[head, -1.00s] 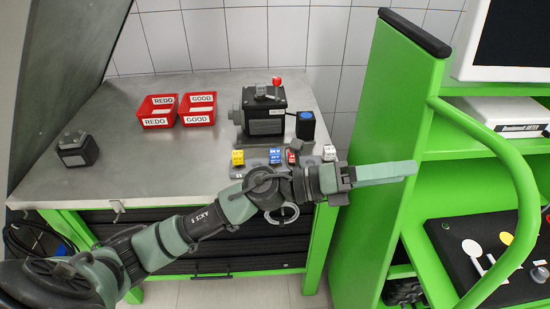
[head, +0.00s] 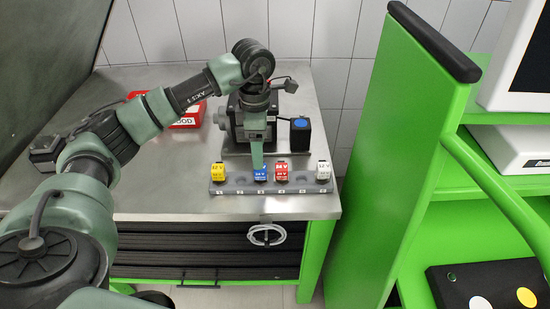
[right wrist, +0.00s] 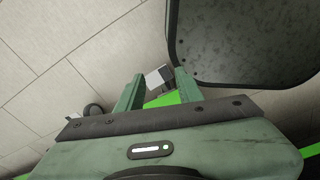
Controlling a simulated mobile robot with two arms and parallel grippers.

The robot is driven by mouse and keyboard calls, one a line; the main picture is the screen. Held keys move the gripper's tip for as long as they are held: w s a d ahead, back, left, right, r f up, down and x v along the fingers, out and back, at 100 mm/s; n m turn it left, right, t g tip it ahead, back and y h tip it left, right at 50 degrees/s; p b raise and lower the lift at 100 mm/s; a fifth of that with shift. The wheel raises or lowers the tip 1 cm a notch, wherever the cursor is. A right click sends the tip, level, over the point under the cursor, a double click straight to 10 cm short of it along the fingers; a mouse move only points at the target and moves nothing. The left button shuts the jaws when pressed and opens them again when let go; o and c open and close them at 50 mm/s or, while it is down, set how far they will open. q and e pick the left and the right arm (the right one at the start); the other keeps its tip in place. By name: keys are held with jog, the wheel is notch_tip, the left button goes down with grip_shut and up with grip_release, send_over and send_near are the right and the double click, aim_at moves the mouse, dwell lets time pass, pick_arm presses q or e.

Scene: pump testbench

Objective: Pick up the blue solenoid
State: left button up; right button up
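The blue solenoid (head: 261,176) sits in a grey holder rail (head: 240,185) near the front edge of the steel bench, between a yellow solenoid (head: 217,172) and a red solenoid (head: 281,172). My left gripper (head: 257,166) points down, its fingertips at the top of the blue solenoid and overlapping it in the head view. The fingers are seen edge-on, so I cannot tell whether they grip it. A white solenoid (head: 322,171) stands at the rail's right end. My right gripper (right wrist: 157,88) is open in the right wrist view, with nothing visibly held.
Behind the rail is a dark pump unit (head: 235,125), partly hidden by my left arm, with a black block with a blue top (head: 300,134) beside it. Red bins (head: 190,118) are partly covered by my arm. A green frame (head: 410,130) stands right of the bench.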

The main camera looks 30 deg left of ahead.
aim_at(261, 174)
pick_arm(q)
jog(key=shift+w+a+f, duration=0.1)
jog(key=shift+w+a, duration=0.05)
jog(key=shift+a, duration=0.05)
jog(key=shift+s+f, duration=0.2)
jog(key=shift+s, duration=0.1)
jog(key=shift+s+d+f+p, duration=0.15)
jog(key=shift+s+f+p, duration=0.1)
jog(key=shift+f+p, duration=0.35)
jog(key=shift+s+d+f+p, duration=0.1)
jog(key=shift+s+f+p, duration=0.15)
jog(key=shift+f+p, duration=0.3)
jog(key=f, duration=0.1)
jog(key=w+f+p, duration=0.1)
jog(key=f, duration=0.1)
jog(key=shift+d, duration=0.15)
jog(key=shift+f, duration=0.5)
jog(key=c, duration=1)
jog(key=shift+c, duration=1.1)
jog(key=shift+r, duration=0.1)
pick_arm(e)
jog(key=s+r, duration=0.2)
jog(key=r, duration=0.1)
jog(key=shift+s+a+r, duration=0.1)
jog(key=shift+s, duration=0.25)
